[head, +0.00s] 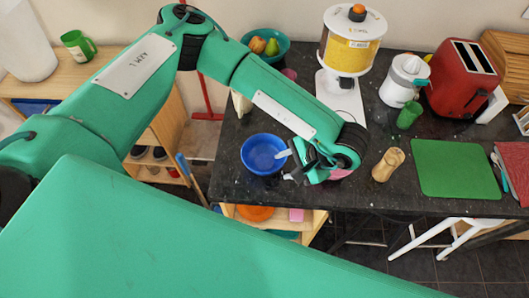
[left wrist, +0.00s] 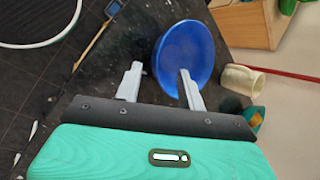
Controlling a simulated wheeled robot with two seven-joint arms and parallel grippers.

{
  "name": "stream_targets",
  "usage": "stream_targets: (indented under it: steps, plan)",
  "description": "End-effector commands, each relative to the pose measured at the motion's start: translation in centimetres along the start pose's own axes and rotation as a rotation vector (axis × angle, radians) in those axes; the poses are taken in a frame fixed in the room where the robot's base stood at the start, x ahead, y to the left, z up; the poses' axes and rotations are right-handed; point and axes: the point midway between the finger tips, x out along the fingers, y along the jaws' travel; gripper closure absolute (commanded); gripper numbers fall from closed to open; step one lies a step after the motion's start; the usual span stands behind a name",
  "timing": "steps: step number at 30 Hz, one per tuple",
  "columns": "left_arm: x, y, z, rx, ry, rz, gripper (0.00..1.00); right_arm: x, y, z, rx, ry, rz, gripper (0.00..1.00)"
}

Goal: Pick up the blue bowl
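The blue bowl (head: 258,151) stands upright on the dark speckled counter near its front left part. It also shows in the left wrist view (left wrist: 192,45), where its inside looks empty. My left gripper (head: 284,166) is at the bowl's right side in the head view, with its fingers pointing towards it. In the left wrist view the fingers of this gripper (left wrist: 159,70) are apart, one overlapping the bowl and the other outside its rim. Nothing is held between them. I cannot tell whether a finger touches the bowl. My right gripper is not in view.
A wooden pepper mill (head: 388,165) and a green mat (head: 455,168) are right of the gripper. A teal fruit bowl (head: 275,53), dispenser (head: 352,45), green cup (head: 409,115) and red toaster (head: 462,80) stand behind. The counter's front edge is close to the bowl.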

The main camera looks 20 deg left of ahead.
Motion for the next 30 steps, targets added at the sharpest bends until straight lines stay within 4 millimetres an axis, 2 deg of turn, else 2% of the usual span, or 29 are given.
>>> stream_targets:
  steps: [8, 15, 20, 26, 27, 30]
  plan:
    - [1.6, 0.0, 0.1, 0.0, -0.003, 0.002, 0.6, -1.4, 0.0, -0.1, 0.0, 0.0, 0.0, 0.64]
    - [4.5, 0.2, -0.2, -0.001, -0.003, 0.002, 0.6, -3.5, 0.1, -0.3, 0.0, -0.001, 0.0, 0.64]
    - [5.9, 0.3, -0.3, 0.0, -0.001, 0.002, 0.6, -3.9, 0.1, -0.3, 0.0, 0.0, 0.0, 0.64]
    - [6.1, 0.4, -0.4, 0.0, 0.0, 0.002, 0.6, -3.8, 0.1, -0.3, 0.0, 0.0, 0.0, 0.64]
    - [6.1, 0.4, -0.4, 0.0, 0.0, 0.002, 0.62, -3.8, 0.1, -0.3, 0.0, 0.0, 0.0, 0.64]
    - [6.0, 0.4, -0.4, 0.0, 0.001, 0.002, 0.82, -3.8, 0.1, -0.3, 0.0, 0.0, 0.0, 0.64]
